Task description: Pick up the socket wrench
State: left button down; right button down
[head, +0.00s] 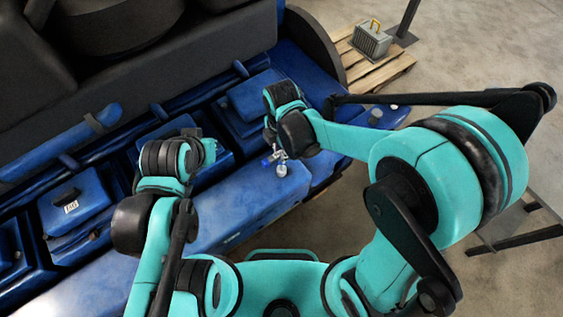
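I cannot make out a socket wrench for certain. A small silver and blue piece (281,168) shows at the blue engine's top ledge, just below my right wrist; I cannot tell whether it is the wrench, an engine fitting or part of my gripper. My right gripper (275,157) points down there, mostly hidden by its own wrist, and its fingers are too small to read. My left arm reaches over the engine at the left of centre, and its gripper is hidden behind the wrist.
The blue engine (245,205) fills the left and centre, with raised covers (74,203) and a long pipe. A grey caged box with a yellow handle (371,39) stands on a wooden pallet (385,69) at the back right. A dark metal frame (515,238) stands at the right. Concrete floor is open beyond.

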jog(key=shift+r, duration=0.1)
jog(key=r, duration=0.4)
jog(key=shift+s+d+r+b, duration=0.1)
jog(key=shift+s+b, duration=0.25)
jog(key=shift+b, duration=0.05)
jog(key=s+d+r, duration=0.2)
jog(key=s+r, duration=0.4)
jog(key=s, duration=0.4)
jog(key=shift+s+d+r+b, duration=0.3)
jog(key=shift+s+r+b, duration=0.05)
jog(key=shift+s+b, duration=0.05)
jog(key=c, duration=2.2)
grip_release()
grip_shut()
